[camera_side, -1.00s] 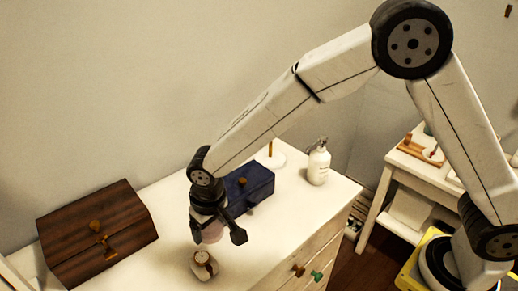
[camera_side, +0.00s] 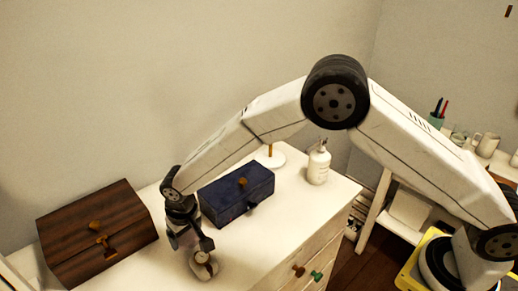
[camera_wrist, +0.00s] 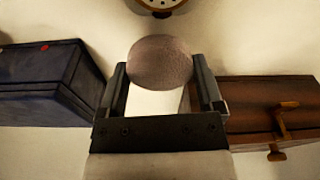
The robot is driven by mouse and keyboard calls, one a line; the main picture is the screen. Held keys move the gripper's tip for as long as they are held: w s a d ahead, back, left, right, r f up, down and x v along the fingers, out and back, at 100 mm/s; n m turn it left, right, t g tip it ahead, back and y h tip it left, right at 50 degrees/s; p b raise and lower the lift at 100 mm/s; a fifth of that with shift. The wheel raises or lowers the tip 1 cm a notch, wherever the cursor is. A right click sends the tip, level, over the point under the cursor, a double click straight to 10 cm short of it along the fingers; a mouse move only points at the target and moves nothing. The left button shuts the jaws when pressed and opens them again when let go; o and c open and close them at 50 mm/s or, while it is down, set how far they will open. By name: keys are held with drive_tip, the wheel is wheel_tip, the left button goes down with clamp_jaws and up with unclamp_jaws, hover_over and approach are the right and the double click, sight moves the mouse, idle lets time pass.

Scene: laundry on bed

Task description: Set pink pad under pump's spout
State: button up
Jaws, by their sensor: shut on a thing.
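The pump bottle (camera_side: 318,166) is white with a grey pump top and stands upright near the right end of the white dresser. My gripper (camera_side: 192,246) is left of the bottle and well apart from it, low over the dresser's front part. In the wrist view my gripper (camera_wrist: 160,78) is shut on the pink pad (camera_wrist: 160,62), a round, dull pink disc between the fingertips. In the side view the pad is hidden or too small to make out. The direction of the spout is too small to tell.
A dark blue box (camera_side: 236,194) lies between my gripper and the bottle. A brown wooden box (camera_side: 98,232) is at the left. A small round clock (camera_side: 205,268) stands close by my gripper. A white stand base (camera_side: 270,157) is behind the blue box. The dresser top (camera_side: 275,215) is clear at front right.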

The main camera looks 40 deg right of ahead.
sight(186, 243)
drive_tip(key=shift+w+a+f, duration=0.15)
drive_tip(key=shift+w+f, duration=0.15)
drive_tip(key=shift+f, duration=1.5)
drive_tip(key=shift+f, duration=0.1)
drive_tip(key=o, duration=1)
drive_tip(key=shift+c, duration=0.2)
drive_tip(key=shift+s+r, duration=0.25)
drive_tip(key=shift+r, duration=1.75)
drive_tip(key=shift+s+r, duration=0.3)
drive_tip(key=shift+r, duration=1.75)
drive_tip(key=shift+s+r, duration=0.25)
drive_tip(key=shift+r, duration=1.75)
drive_tip(key=shift+d, duration=0.2)
